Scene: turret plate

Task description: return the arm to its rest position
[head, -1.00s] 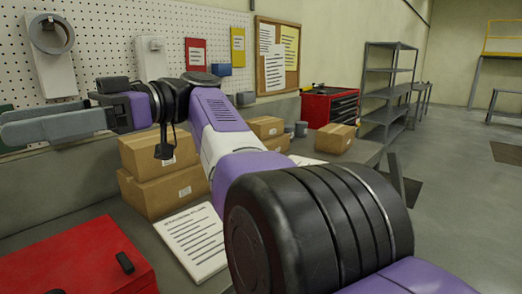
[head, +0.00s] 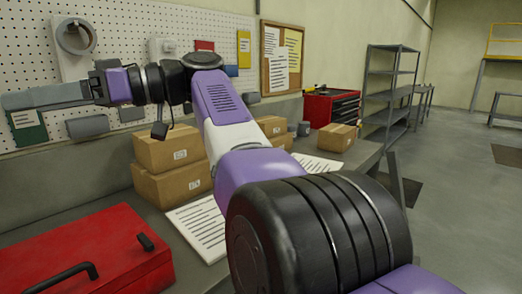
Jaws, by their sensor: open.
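My gripper (head: 45,110) is at the far left of the head view, at the end of my purple, white and black arm. Its grey fingers point left and stand apart, with nothing seen between them. It is in front of the pegboard, above the workbench and higher than the red toolbox. The arm reaches from the lower right up and to the left, and my large black joint hides part of the bench.
A red toolbox (head: 90,255) with a dark handle stands at the lower left. Cardboard boxes (head: 172,186) and a printed sheet (head: 204,228) are on the bench below my arm. A ring device (head: 75,37) hangs on the pegboard (head: 125,30).

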